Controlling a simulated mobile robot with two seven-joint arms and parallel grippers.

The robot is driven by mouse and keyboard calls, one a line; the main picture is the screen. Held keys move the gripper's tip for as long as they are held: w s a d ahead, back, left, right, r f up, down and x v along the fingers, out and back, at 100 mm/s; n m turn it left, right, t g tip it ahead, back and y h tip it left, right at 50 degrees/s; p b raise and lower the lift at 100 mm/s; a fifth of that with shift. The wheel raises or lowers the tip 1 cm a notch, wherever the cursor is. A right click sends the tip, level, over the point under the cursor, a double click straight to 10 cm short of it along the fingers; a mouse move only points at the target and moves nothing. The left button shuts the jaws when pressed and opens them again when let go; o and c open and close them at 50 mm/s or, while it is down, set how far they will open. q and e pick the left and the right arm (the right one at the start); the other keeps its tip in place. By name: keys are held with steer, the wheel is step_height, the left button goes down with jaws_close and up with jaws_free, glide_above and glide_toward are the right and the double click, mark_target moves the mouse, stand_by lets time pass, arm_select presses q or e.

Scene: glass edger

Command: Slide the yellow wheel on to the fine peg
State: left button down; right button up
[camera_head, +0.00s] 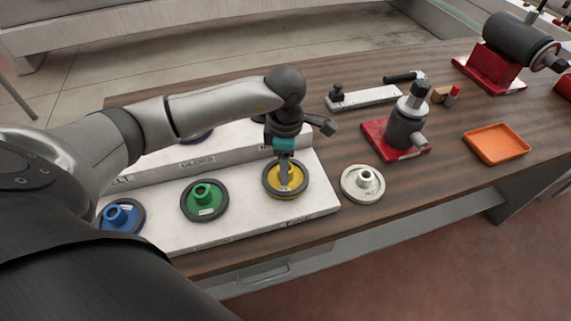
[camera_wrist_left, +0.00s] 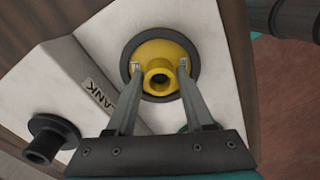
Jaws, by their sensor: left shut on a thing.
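The yellow wheel (camera_head: 297,181), with a dark rim and a hollow hub, is at the right end of the lower step of the white stand (camera_head: 320,192). My left gripper (camera_head: 285,181) points down over it, shut on its hub. In the left wrist view, the fingertips (camera_wrist_left: 160,68) press on opposite sides of the yellow hub (camera_wrist_left: 159,92). I cannot tell whether the wheel is lifted off the stand. A label ending in "ANK" (camera_wrist_left: 98,92) shows on the stand. I cannot make out which peg is the fine one.
A white wheel (camera_head: 361,184) lies right of the stand. Beyond are a red-based machine (camera_head: 404,130) and an orange tray (camera_head: 497,144). A dark hubbed part (camera_wrist_left: 50,140) shows on the stand.

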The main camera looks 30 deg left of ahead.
arm_select(q)
steer(key=shift+f, duration=0.25)
steer(key=shift+c, duration=1)
jaws_free()
step_height(320, 180, up, 15)
steer(key=shift+r, duration=0.15)
steer(key=shift+s, duration=0.1)
